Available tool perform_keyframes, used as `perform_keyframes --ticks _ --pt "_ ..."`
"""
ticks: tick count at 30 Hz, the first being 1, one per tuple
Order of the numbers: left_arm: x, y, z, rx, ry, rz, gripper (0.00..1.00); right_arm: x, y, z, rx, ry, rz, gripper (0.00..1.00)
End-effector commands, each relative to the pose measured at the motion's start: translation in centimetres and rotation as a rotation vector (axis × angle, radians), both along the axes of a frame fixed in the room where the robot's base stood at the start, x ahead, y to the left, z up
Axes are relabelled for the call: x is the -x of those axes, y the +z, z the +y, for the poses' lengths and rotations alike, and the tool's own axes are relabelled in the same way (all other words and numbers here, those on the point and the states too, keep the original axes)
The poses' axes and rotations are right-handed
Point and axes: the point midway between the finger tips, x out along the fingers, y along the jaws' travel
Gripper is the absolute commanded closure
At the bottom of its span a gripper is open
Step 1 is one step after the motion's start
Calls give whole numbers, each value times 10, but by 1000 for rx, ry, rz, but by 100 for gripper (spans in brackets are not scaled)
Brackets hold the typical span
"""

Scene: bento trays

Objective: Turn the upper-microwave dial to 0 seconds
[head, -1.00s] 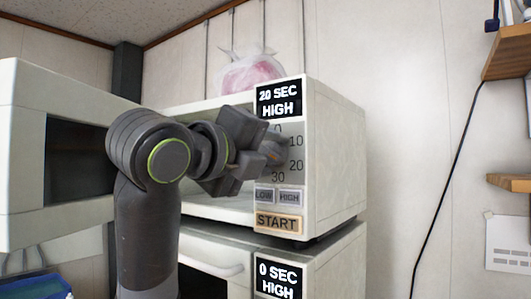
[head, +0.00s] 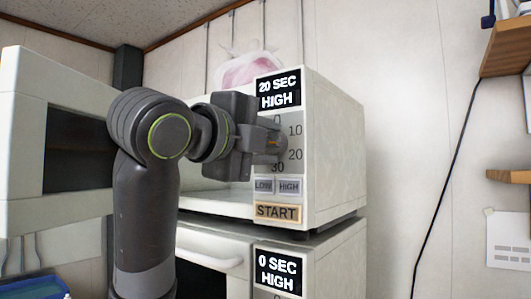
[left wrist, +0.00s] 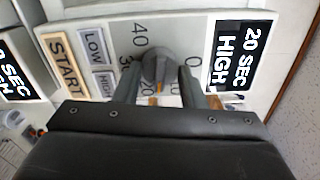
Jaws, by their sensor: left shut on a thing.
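The upper microwave (head: 335,150) stands with its door (head: 22,140) swung open to the left. Its display (head: 278,93) reads 20 SEC HIGH, and this also shows in the left wrist view (left wrist: 238,55). The grey dial (left wrist: 157,68) sits on the panel among printed numbers, with an orange mark pointing near 20. My left gripper (head: 268,146) is at the dial, with its fingers on both sides of it, shut on it. In the head view the gripper covers most of the dial. My right gripper is not in view.
Below is the lower microwave (head: 335,262), whose display (head: 277,272) reads 0 SEC HIGH. LOW, HIGH and START (head: 277,212) buttons lie under the dial. A pink bag (head: 248,70) is behind the upper microwave. Wooden shelves (head: 507,55) are at the far right.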

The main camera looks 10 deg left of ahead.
Motion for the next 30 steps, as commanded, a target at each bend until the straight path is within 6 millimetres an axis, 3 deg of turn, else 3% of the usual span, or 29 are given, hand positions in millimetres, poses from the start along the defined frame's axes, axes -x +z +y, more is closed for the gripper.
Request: perform_keyframes --ticks 30 --pt "0 -2 1 844 1 468 86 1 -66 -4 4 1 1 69"
